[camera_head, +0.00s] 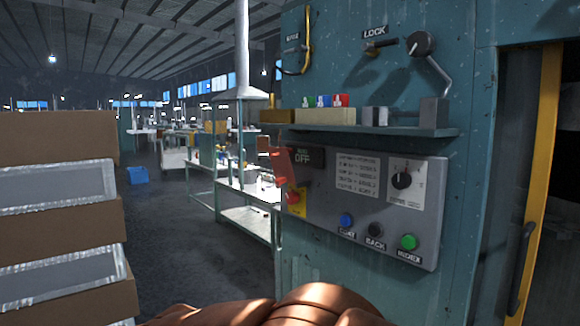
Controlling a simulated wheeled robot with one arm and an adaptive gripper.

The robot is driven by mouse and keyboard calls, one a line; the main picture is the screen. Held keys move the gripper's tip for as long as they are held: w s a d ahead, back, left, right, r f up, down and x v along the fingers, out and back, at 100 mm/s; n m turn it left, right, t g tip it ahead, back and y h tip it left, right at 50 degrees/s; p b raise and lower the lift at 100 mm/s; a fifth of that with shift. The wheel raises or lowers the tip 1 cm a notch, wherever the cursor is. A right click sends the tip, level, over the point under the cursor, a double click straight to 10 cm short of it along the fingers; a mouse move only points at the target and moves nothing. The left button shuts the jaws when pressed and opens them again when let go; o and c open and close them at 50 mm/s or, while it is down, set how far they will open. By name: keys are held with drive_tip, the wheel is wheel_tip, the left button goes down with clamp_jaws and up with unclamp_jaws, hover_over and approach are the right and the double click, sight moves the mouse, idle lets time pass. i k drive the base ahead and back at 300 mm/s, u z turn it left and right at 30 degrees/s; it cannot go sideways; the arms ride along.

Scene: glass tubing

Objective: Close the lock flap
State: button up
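A red flap (283,167) sticks out at the left edge of the grey control panel (380,236), beside a dark plate marked OFF (303,158). It is tilted and appears raised, above a red button (293,197) on a yellow plate. I cannot tell for certain that it is the lock flap. Higher on the teal cabinet, a LOCK label (374,31) sits above a small dark handle (380,44). My gripper is not in view.
A shelf (400,131) with blocks and coloured pieces juts out above the panel. A bent lever (436,68) is at its upper right. Stacked boxes (58,140) stand at left. A yellow-edged opening (543,180) is at right. Open floor lies left of the cabinet.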

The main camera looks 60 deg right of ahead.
sight(280, 158)
drive_tip(key=z, duration=1.25)
drive_tip(key=i, duration=4.25)
drive_tip(key=z, duration=4.9)
drive_tip(key=i, duration=0.55)
drive_tip(key=z, duration=0.1)
